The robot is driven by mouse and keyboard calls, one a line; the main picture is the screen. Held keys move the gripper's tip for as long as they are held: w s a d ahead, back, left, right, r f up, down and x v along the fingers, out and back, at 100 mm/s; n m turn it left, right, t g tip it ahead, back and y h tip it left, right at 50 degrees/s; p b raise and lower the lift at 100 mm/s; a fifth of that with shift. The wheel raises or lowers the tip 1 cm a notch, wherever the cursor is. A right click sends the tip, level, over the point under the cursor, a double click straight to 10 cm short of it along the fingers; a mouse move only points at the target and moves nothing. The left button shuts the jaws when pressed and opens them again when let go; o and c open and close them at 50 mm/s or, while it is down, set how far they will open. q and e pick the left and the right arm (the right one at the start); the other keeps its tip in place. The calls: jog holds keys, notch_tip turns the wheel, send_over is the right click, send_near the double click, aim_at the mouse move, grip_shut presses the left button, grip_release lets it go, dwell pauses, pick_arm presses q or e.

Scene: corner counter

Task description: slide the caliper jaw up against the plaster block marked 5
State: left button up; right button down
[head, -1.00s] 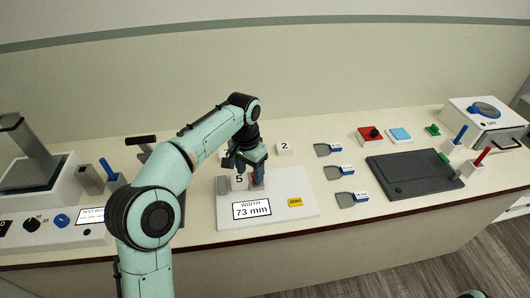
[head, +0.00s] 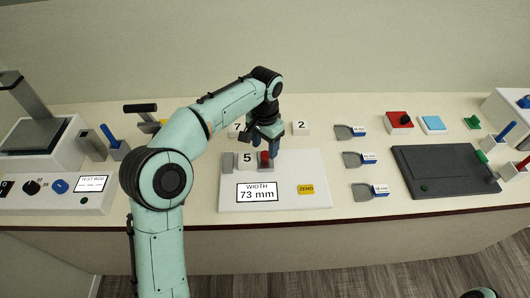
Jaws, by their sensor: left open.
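The plaster block marked 5 (head: 248,159) stands on the white caliper base (head: 285,199). A grey fixed jaw (head: 228,165) is at its left. The sliding caliper jaw, grey with a red knob (head: 265,158), is close at its right; I cannot tell whether they touch. The caliper display (head: 257,192) reads WIDTH 73 mm. My left gripper (head: 266,148) is open, just above and behind the red knob, and partly hides the jaw. My right gripper is out of view.
Blocks marked 7 (head: 237,130) and 2 (head: 301,128) stand behind the caliper. A yellow ZERO button (head: 306,189) is on its base. Several grey-and-blue gauges (head: 358,160) and a dark tray (head: 440,174) lie to the right.

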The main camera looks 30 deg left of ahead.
aim_at(265, 159)
pick_arm(q)
jog(key=shift+f, duration=1.25)
jog(key=shift+w, duration=0.1)
jog(key=c, duration=0.8)
jog(key=shift+s+a+r, duration=0.1)
jog(key=shift+s+a, duration=0.15)
jog(key=shift+a, duration=0.05)
jog(key=o, duration=0.8)
